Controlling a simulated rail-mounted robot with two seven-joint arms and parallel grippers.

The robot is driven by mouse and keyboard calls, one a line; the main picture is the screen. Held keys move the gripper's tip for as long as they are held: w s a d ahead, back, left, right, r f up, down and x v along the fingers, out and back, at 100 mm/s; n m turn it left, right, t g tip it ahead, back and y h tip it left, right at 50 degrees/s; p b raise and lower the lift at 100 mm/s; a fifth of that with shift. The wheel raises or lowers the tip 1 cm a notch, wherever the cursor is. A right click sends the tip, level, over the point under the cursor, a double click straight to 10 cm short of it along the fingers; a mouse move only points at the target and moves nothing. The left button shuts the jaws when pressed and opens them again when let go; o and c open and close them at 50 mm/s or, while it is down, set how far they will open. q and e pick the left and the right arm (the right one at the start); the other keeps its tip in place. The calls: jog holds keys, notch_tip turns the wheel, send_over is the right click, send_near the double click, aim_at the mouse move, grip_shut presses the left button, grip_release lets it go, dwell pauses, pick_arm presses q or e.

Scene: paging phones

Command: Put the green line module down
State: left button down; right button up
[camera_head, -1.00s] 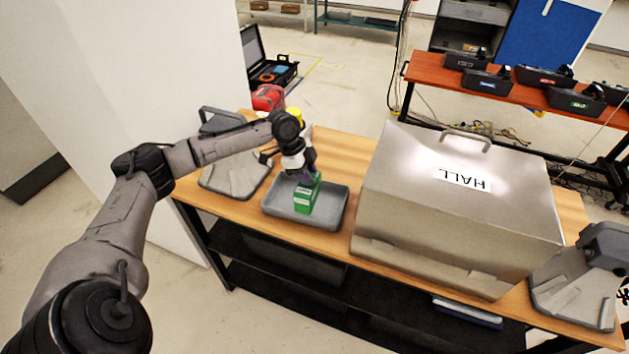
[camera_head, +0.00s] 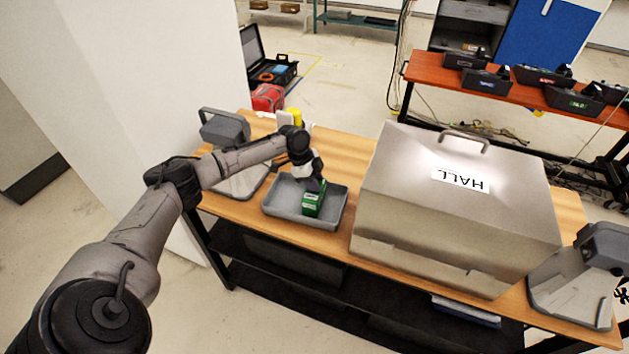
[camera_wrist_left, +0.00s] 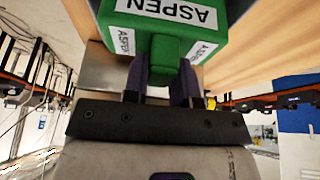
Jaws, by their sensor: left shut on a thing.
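The green line module (camera_head: 313,203) is a green block with white labels, in the grey tray (camera_head: 276,213) on the wooden bench. My left gripper (camera_head: 314,184) is above it, pointing down, and shut on its top. In the left wrist view the module (camera_wrist_left: 190,47) shows labels reading ASPEN, and the fingers of my left gripper (camera_wrist_left: 162,82) sit on both sides of its narrow green knob. The module is at or just above the tray floor; I cannot tell if it touches. My right gripper is not in view.
A large metal box (camera_head: 450,200) labelled HALL stands right of the tray. A grey phone stand (camera_head: 228,133) is behind the tray to the left, and another (camera_head: 585,280) is at the far right. A red table (camera_head: 440,72) behind holds several dark phone units.

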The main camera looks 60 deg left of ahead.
pick_arm(q)
jog(key=c, duration=0.9)
grip_release()
jog(key=shift+r, duration=0.1)
jog(key=v, duration=1.2)
jog(key=shift+b, duration=0.35)
